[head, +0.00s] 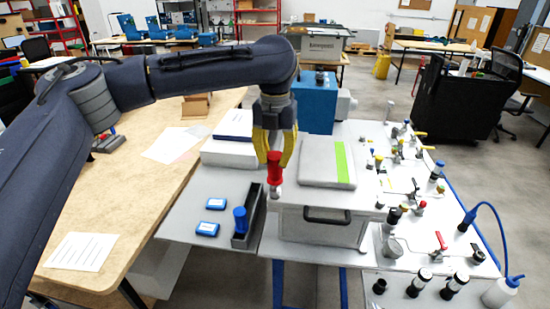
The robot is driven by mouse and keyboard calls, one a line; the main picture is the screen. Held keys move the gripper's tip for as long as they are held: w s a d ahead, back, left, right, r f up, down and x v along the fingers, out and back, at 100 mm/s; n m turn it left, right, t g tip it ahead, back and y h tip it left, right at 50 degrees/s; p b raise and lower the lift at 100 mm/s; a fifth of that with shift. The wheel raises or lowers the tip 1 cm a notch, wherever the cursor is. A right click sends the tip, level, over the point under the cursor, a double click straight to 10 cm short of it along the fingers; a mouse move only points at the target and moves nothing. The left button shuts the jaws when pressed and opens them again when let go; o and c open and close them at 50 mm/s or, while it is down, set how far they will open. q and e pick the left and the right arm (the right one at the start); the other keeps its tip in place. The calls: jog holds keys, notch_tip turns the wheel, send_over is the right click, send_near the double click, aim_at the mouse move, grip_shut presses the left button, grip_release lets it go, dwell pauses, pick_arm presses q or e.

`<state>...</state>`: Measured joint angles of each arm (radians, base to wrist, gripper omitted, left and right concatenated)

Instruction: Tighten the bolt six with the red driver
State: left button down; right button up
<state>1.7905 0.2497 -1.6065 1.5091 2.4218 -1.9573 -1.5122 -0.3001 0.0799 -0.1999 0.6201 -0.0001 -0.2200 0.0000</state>
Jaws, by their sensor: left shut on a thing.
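The red driver (275,168) hangs upright between the yellow fingers of my left gripper (274,158), which is shut on it. The driver's lower end is beside the left front of the grey analyser box (325,215), which has a light grey lid (320,162) with a green stripe. I cannot tell whether the driver touches a bolt. Bolt six cannot be made out at this size. My right gripper is not in view.
A blue driver (240,219) stands in a dark narrow holder (251,232) left of the box. Two small blue cases (208,228) lie nearby. A blue box (313,105) stands behind. Valves and fittings crowd the panel (450,235) on the right.

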pick_arm(q)
jog(key=shift+r, duration=2.8)
